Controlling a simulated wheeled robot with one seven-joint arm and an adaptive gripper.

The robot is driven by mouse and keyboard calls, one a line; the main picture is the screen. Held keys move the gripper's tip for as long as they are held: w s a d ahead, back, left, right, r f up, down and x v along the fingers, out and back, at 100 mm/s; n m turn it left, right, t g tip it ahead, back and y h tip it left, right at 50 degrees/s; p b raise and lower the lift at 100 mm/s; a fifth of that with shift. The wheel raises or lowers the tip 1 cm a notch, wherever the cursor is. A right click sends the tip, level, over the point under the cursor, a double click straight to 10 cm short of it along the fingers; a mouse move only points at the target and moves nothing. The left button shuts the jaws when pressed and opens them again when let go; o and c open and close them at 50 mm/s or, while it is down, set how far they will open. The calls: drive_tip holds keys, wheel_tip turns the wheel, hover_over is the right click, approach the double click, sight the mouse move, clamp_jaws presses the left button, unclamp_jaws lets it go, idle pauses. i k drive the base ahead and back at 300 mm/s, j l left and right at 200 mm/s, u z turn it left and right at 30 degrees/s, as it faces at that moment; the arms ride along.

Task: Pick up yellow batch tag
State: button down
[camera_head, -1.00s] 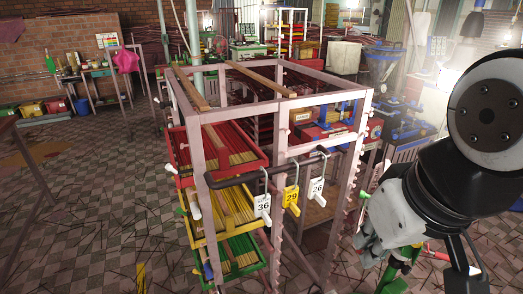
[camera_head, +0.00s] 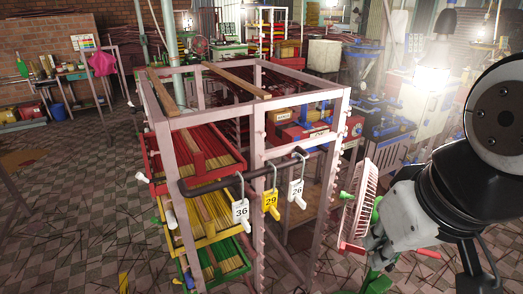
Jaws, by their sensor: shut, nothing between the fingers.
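The yellow batch tag (camera_head: 270,204), marked 29, hangs on a metal hook from a dark horizontal bar (camera_head: 212,187) on the front of the rack. A white tag marked 36 (camera_head: 240,212) hangs to its left and a white tag marked 26 (camera_head: 296,191) to its right. My gripper (camera_head: 371,243) is at the right, apart from the tags. It is shut and empty; its fingers are small and partly lost against the things behind.
The pinkish metal rack (camera_head: 256,113) holds red (camera_head: 150,167), yellow and green trays of sticks. A pink slatted object (camera_head: 363,200) with a green part stands beside my gripper. Machines stand behind. Checkered floor (camera_head: 85,215) is open at left, with scattered sticks.

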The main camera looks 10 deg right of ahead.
sight(270, 197)
drive_tip(key=i+j, duration=0.1)
drive_tip(key=j, duration=0.35)
drive_tip(key=i+j, duration=0.1)
drive_tip(key=j, duration=0.4)
drive_tip(key=i+j, duration=0.1)
drive_tip(key=j, duration=0.35)
drive_tip(key=i+j, duration=0.15)
drive_tip(key=j, duration=0.35)
drive_tip(key=i+j, duration=0.1)
drive_tip(key=j, duration=0.35)
